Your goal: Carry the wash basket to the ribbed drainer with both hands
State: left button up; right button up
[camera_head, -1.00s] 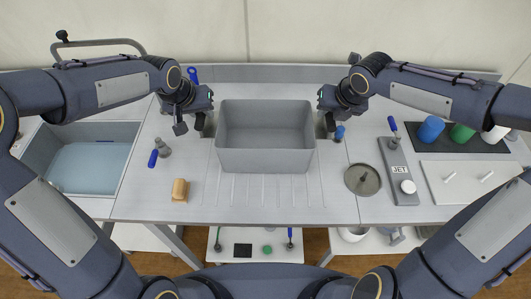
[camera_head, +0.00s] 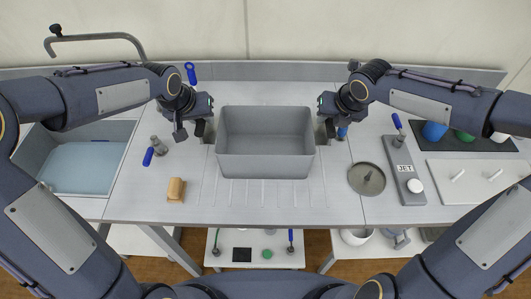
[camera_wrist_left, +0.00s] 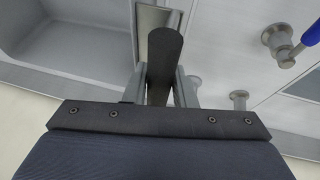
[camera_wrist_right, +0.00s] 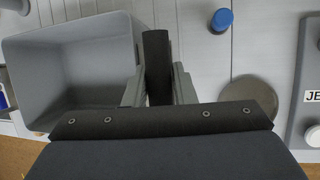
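The wash basket (camera_head: 265,167) is a grey, open, rectangular bin in the middle of the head view. It stands level over the back part of the ribbed drainer (camera_head: 265,194), whose ribs show in front of it. I cannot tell whether its underside touches the drainer. My left gripper (camera_head: 208,128) is at its left side and my right gripper (camera_head: 322,128) at its right side. In the wrist views the fingers close around a dark bar at each side of the basket, left (camera_wrist_left: 165,70) and right (camera_wrist_right: 157,70). The basket looks empty.
A sink (camera_head: 85,165) lies at the left. A blue-handled valve (camera_head: 154,150) and a tan block (camera_head: 176,190) are left of the drainer. A round grey disc (camera_head: 367,179), a JET device (camera_head: 404,170) and a white board (camera_head: 465,180) are at the right.

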pick_arm(q)
jog(key=o, duration=0.3)
pick_arm(e)
jog(key=o, duration=0.3)
pick_arm(q)
jog(key=shift+o, duration=0.2)
jog(key=shift+r, duration=0.1)
pick_arm(e)
jog(key=shift+o, duration=0.2)
jog(key=shift+r, duration=0.15)
pick_arm(q)
jog(key=v, duration=1.2)
pick_arm(e)
jog(key=v, duration=1.2)
pick_arm(q)
jog(key=shift+s, duration=0.1)
